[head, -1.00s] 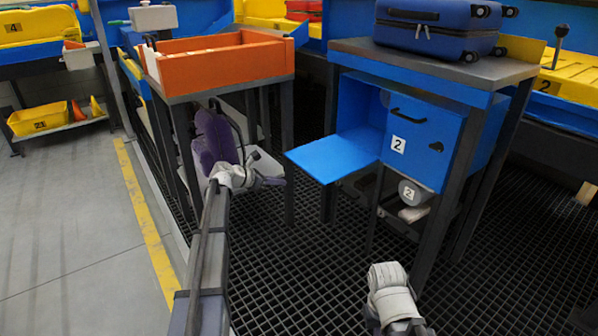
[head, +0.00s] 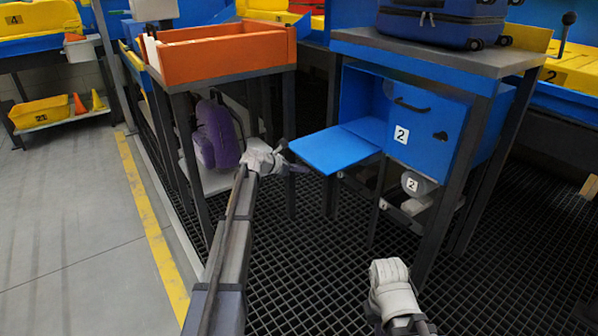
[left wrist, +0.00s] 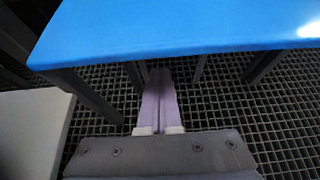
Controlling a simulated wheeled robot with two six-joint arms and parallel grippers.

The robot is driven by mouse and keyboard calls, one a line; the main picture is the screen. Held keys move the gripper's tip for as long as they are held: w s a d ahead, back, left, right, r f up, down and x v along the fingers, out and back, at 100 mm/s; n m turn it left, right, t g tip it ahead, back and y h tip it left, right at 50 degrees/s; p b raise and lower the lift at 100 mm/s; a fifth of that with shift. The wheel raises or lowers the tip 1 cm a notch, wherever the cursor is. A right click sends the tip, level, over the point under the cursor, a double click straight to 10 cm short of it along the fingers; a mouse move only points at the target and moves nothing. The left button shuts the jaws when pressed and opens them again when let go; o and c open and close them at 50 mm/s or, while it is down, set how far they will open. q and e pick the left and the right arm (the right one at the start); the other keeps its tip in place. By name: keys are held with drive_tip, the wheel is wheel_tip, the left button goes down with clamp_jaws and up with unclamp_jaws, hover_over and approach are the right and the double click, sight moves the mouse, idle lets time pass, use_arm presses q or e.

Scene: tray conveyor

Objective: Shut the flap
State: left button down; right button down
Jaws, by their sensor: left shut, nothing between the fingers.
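The blue flap (head: 333,152) stands out level from the left side of the blue cabinet marked 2 (head: 428,120). It is open, and the compartment behind it shows. My left gripper (head: 291,160) is at the flap's outer left edge, with its fingers shut and empty. In the left wrist view the flap (left wrist: 180,25) fills the top, and the shut fingers (left wrist: 158,85) point toward its near edge from slightly below. Whether they touch it I cannot tell. Only the pale wrist part of my right arm shows at the lower middle; its fingers are not visible.
A dark blue suitcase (head: 440,22) lies on the table above the cabinet. An orange tray (head: 225,55) on a stand is left of the flap, with a purple bag (head: 215,135) beneath. Table legs flank the flap. The grated floor (head: 310,280) in front is clear.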

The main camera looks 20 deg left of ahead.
drive_tip(key=shift+r+p, duration=0.35)
drive_tip(key=shift+r, duration=0.3)
